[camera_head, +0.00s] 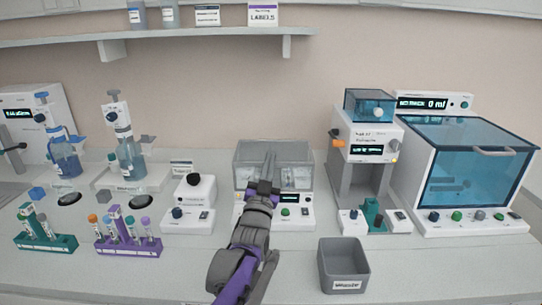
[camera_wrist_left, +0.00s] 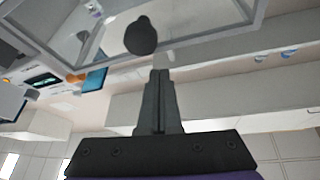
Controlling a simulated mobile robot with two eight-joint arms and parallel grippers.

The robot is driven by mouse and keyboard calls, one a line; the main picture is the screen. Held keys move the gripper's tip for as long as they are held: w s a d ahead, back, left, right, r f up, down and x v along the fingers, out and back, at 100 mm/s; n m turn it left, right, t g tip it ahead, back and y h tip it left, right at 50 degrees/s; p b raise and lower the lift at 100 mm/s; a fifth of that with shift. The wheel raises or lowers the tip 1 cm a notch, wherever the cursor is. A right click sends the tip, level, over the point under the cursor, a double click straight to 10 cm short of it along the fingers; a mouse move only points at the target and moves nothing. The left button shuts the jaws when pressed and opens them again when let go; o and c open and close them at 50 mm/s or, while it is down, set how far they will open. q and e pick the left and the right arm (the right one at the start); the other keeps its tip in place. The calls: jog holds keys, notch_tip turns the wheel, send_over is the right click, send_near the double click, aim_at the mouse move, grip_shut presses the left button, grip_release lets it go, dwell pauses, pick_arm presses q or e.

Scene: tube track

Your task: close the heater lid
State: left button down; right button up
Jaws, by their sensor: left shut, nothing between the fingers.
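The heater (camera_head: 295,218) stands at the middle of the bench, a white box with a small display and a green button. Its grey-framed lid (camera_head: 300,153) has clear panes; I cannot tell its exact angle. In the left wrist view the lid frame (camera_wrist_left: 205,38) crosses the top, with a dark round knob (camera_wrist_left: 140,36) on it. My left gripper (camera_head: 268,168) is in front of the lid, shut and empty. In the left wrist view its fingertips (camera_wrist_left: 160,72) are close to the knob; contact cannot be told. My arm hides part of the heater. My right gripper is not in view.
A grey bin (camera_head: 344,266) stands right of my arm. A device with a black knob (camera_head: 193,180) is close on the left. A tall white device (camera_head: 365,140) and a blue-lidded box (camera_head: 478,165) stand right. Tube racks (camera_head: 128,247) and bottles are left.

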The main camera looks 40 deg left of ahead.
pick_arm(q)
jog(key=shift+s+d+f+b, duration=0.2)
jog(key=shift+s+f+b, duration=0.05)
jog(key=shift+f, duration=0.4)
jog(key=shift+s+d+f+b, duration=0.15)
jog(key=shift+s+f+b, duration=0.1)
jog(key=shift+f, duration=0.35)
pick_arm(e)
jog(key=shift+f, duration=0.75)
